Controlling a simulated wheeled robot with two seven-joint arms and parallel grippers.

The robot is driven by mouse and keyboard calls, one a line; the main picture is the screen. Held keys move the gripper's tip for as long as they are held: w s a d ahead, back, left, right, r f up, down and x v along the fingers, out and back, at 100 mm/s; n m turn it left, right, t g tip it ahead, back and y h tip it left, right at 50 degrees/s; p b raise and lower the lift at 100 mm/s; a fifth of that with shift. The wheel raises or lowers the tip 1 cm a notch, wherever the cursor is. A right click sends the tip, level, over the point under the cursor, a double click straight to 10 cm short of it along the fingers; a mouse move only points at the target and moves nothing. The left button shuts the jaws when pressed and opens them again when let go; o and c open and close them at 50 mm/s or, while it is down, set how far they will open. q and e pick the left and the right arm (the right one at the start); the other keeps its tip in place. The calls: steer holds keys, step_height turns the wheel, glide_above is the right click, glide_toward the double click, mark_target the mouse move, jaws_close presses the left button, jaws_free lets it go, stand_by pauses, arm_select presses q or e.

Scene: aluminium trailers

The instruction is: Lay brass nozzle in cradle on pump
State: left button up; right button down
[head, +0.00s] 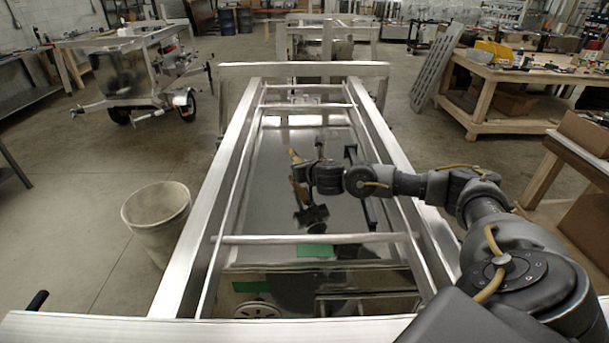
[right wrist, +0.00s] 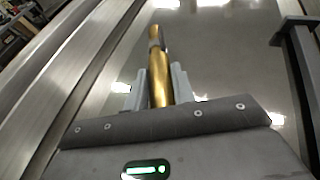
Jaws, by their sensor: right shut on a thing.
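The brass nozzle (head: 294,157) is a gold rod. It shows in the head view at the end of my right arm, above the shiny dark floor of the aluminium trailer frame. My right gripper (head: 302,176) is shut on it. In the right wrist view the nozzle (right wrist: 160,82) lies lengthwise between the two grey fingers of my right gripper (right wrist: 158,88), with a grey band near its far end. I cannot make out the pump or its cradle for certain. A dark bar (head: 363,190) stands apart, right of the nozzle. My left gripper is not in view.
Aluminium rails (head: 200,215) and crossbars (head: 300,239) border the trailer bed. Green patches (head: 315,250) show near its front. A white bucket (head: 157,220) stands to the left. A wooden workbench (head: 520,75) is at the right. The dark bar also shows in the right wrist view (right wrist: 303,75).

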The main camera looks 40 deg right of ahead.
steer(key=f, duration=0.1)
steer(key=f+p, duration=0.2)
steer(key=shift+s+d, duration=0.25)
steer(key=shift+f, duration=0.4)
steer(key=shift+f, duration=0.15)
steer(key=c, duration=1.6)
jaws_free()
steer(key=shift+f+b, duration=0.1)
steer(key=shift+b, duration=0.25)
steer(key=o, duration=0.4)
steer(key=shift+o, duration=0.2)
